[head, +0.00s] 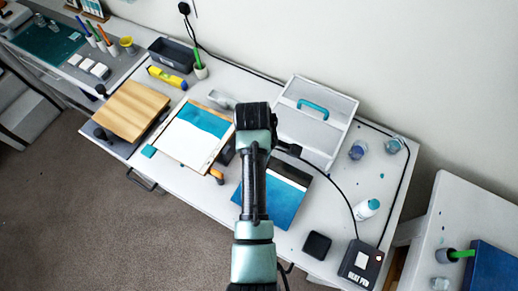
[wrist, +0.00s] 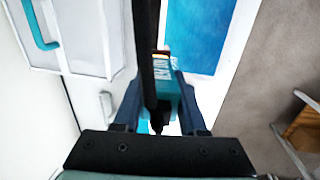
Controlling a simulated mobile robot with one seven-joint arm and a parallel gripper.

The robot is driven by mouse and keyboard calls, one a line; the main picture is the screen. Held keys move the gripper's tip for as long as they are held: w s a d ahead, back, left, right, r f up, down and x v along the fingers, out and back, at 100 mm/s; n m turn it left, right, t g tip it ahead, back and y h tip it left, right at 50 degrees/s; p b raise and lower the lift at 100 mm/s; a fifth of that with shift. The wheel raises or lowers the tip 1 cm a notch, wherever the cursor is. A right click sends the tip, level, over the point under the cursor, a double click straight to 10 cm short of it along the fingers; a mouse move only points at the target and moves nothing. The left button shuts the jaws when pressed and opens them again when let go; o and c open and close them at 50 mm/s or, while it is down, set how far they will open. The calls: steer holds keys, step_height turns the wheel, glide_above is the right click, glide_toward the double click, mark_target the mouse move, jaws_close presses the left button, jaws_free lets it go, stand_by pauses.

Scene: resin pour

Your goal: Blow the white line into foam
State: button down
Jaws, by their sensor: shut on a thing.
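My gripper (wrist: 158,102) is shut on the teal heat pen (wrist: 165,85), between its dark fingers in the wrist view. A black bar in front hides part of the pen, and its tip cannot be made out. The blue panel (head: 279,205) lies on the table beneath and right of my arm. It also shows ahead of the gripper in the wrist view (wrist: 205,35). The white line (head: 291,178) runs along its upper side beside a dark strip. My arm covers the panel's left part in the head view. Whether the pen touches anything is unclear.
The heat pen station (head: 362,263) stands at the table's right front, with a cable running to my gripper. A grey case (head: 325,128) with a teal handle lies behind the panel. A white-and-blue board (head: 178,150) and wooden board (head: 130,109) lie left. Bottles (head: 366,209) stand right.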

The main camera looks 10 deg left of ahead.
steer(key=shift+s+d, duration=1.35)
steer(key=shift+d, duration=2.75)
steer(key=shift+s+d, duration=1.3)
steer(key=shift+d, duration=2.8)
step_height(320, 180, up, 8)
steer(key=s, duration=0.1)
steer(key=shift+s+d+r+p, duration=0.2)
steer(key=shift+s+r+p, duration=0.05)
steer(key=shift+s+p, duration=0.1)
